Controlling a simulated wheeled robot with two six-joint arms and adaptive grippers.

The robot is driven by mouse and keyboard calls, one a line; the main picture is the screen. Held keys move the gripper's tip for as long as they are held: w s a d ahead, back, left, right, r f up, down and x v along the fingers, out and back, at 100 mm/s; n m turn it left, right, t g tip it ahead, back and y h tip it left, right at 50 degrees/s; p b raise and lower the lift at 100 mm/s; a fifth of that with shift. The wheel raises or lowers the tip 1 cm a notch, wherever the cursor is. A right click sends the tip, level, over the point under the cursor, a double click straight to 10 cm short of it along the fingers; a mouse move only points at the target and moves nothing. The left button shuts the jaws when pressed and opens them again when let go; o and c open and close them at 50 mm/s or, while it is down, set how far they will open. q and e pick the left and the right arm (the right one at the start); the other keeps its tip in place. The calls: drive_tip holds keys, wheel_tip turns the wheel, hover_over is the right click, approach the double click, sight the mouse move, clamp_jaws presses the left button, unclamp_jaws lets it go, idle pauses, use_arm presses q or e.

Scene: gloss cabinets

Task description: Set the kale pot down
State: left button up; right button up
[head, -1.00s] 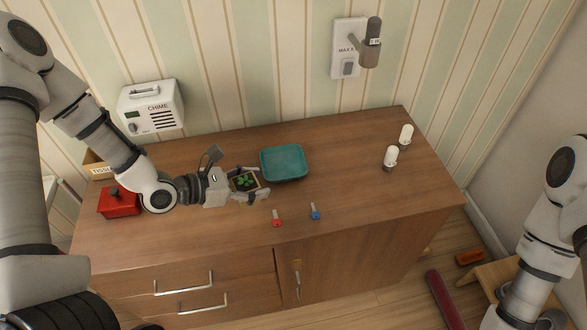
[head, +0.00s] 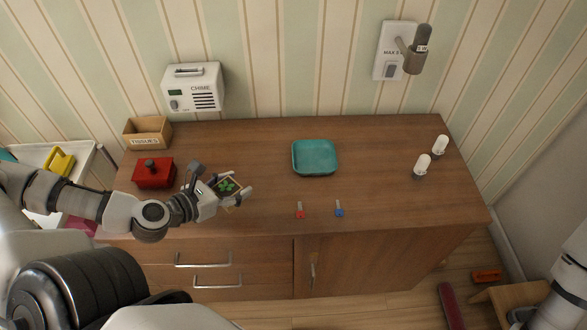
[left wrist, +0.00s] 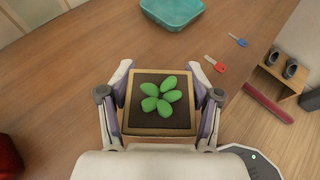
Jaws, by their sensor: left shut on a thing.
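The kale pot (head: 227,187) is a small square pot with a light rim, dark soil and green leaves. My left gripper (head: 229,190) is shut on it, with one finger on each side, above the left front part of the wooden cabinet top. In the left wrist view the kale pot (left wrist: 160,103) sits upright between the fingers of the gripper (left wrist: 160,95). Whether its base touches the wood is hidden. My right arm shows at the lower right edge of the head view, but its gripper is out of view.
A teal tray (head: 315,158) lies mid-cabinet. A red key (head: 299,210) and a blue key (head: 339,209) lie near the front edge. Bare wood (head: 255,150) lies left of the tray.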

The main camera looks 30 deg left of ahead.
use_arm(q)
drive_tip(key=shift+s+a+f+y, duration=0.1)
drive_tip(key=shift+s+f+y, duration=0.05)
drive_tip(key=shift+s+y, duration=0.15)
drive_tip(key=w+b, duration=0.1)
drive_tip(key=b, duration=0.1)
drive_tip(key=w+f+b, duration=0.1)
drive_tip(key=w+b, duration=0.2)
drive_tip(key=b, duration=0.1)
drive_tip(key=shift+w+a+f, duration=0.15)
drive_tip(key=shift+w+f, duration=0.2)
drive_tip(key=w+b, duration=0.2)
drive_tip(key=w, duration=0.2)
drive_tip(key=shift+f+b, duration=0.1)
drive_tip(key=shift+b, duration=0.25)
drive_tip(key=w, duration=0.2)
drive_tip(key=w+b, duration=0.1)
drive_tip(key=w, duration=0.1)
drive_tip(key=w+b, duration=0.1)
drive_tip(key=w, duration=0.2)
drive_tip(key=shift+a, duration=0.3)
wheel_tip(320, 180, down, 3)
drive_tip(key=shift+r, duration=0.2)
drive_tip(key=shift+w+f, duration=0.1)
drive_tip(key=shift+f, duration=0.2)
